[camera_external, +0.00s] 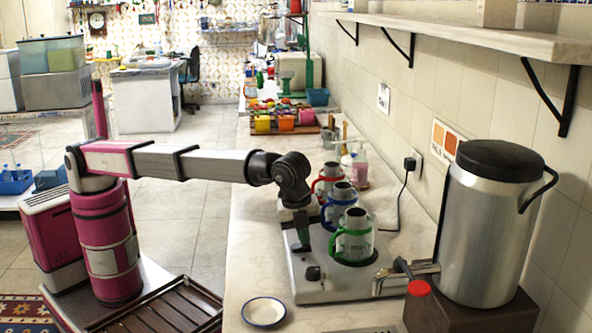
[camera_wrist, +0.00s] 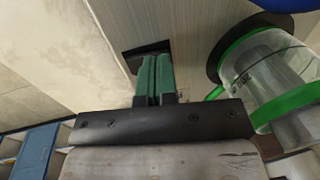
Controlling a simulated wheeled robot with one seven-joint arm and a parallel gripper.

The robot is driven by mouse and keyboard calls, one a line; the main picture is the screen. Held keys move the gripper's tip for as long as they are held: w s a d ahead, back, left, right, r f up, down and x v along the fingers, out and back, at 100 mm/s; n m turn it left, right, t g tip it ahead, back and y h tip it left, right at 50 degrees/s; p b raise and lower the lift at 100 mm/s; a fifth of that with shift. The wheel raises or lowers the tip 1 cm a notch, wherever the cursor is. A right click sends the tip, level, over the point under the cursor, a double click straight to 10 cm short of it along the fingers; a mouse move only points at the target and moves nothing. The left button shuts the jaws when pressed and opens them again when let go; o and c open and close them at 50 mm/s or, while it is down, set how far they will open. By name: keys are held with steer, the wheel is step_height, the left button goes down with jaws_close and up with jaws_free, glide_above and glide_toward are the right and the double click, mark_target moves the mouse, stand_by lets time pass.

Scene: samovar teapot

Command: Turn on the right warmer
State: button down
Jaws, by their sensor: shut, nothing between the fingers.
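A silver warmer unit (camera_external: 340,287) sits on the counter with three glass pots in a row. The green-banded pot (camera_external: 354,240) is nearest the camera, then the blue-banded pot (camera_external: 340,205), then the red-banded pot (camera_external: 328,178). A black knob (camera_external: 313,273) shows on the unit in front of the green-banded pot. My gripper (camera_external: 302,252) points down, shut and empty, at the unit's front side just behind that knob. In the wrist view its green fingers (camera_wrist: 154,62) are together beside a dark patch (camera_wrist: 136,54); contact is unclear. The green-banded pot (camera_wrist: 262,75) is at right.
A large steel urn (camera_external: 487,225) with a red-tipped tap (camera_external: 418,287) stands on a brown block at right. A small white plate (camera_external: 263,311) lies on the counter near the front. A shelf (camera_external: 480,35) overhangs the wall side. Colourful cups (camera_external: 285,121) stand farther back.

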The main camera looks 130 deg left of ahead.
steer(key=shift+w+a+f, duration=0.1)
steer(key=shift+f, duration=0.2)
steer(key=shift+s+d+r, duration=0.15)
steer(key=shift+s+d, duration=0.45)
steer(key=shift+s, duration=0.05)
steer(key=shift+r, duration=0.15)
step_height(320, 180, up, 14)
steer(key=s+d, duration=0.1)
steer(key=shift+s+d+f, duration=0.2)
steer(key=shift+s+d, duration=0.15)
